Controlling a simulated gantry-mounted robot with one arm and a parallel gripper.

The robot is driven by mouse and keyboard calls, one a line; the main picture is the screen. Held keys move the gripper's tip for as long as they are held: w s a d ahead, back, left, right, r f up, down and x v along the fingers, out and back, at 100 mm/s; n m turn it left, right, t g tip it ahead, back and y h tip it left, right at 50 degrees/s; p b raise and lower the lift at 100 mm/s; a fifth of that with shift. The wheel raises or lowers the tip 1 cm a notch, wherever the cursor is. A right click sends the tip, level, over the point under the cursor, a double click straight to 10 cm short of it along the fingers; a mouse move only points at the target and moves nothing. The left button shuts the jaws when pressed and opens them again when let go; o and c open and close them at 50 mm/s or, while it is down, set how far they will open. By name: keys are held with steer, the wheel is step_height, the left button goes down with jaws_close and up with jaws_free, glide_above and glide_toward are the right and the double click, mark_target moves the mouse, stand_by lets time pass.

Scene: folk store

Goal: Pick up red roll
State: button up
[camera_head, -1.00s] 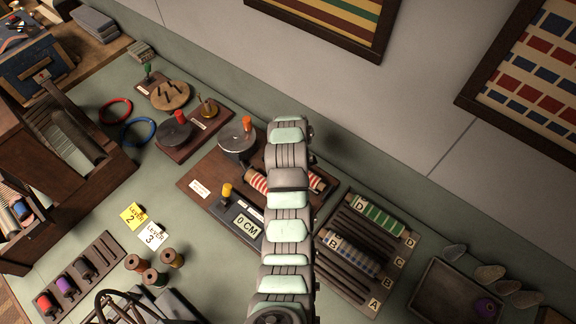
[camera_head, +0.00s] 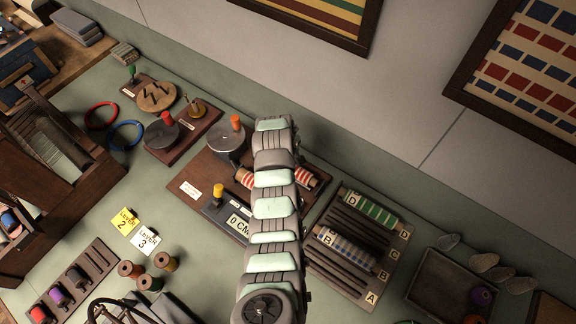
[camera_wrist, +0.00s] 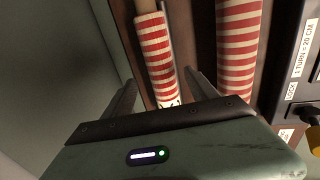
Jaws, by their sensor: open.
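Two red-and-white striped rolls show in the wrist view, a left roll (camera_wrist: 156,58) and a right roll (camera_wrist: 238,45). My gripper (camera_wrist: 160,78) is open, with one finger on each side of the left roll's near end. I cannot tell whether the fingers touch it. In the head view, striped red-and-white parts show left (camera_head: 244,177) and right (camera_head: 308,179) of my arm, on a dark brown board (camera_head: 190,178). My arm covers the middle there and hides my gripper.
A measuring box with a yellow knob (camera_head: 218,190) stands left of my arm. A slotted rack (camera_head: 350,262) holding green and blue-checked rolls is at the right. A dark tray (camera_head: 425,288) lies further right. The wall rises behind the board.

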steer(key=shift+w+d+f, duration=0.1)
steer(key=shift+w+f, duration=0.05)
steer(key=shift+f, duration=0.95)
steer(key=shift+w+d+f, duration=0.1)
steer(key=shift+f, duration=0.95)
steer(key=shift+c, duration=0.6)
jaws_close()
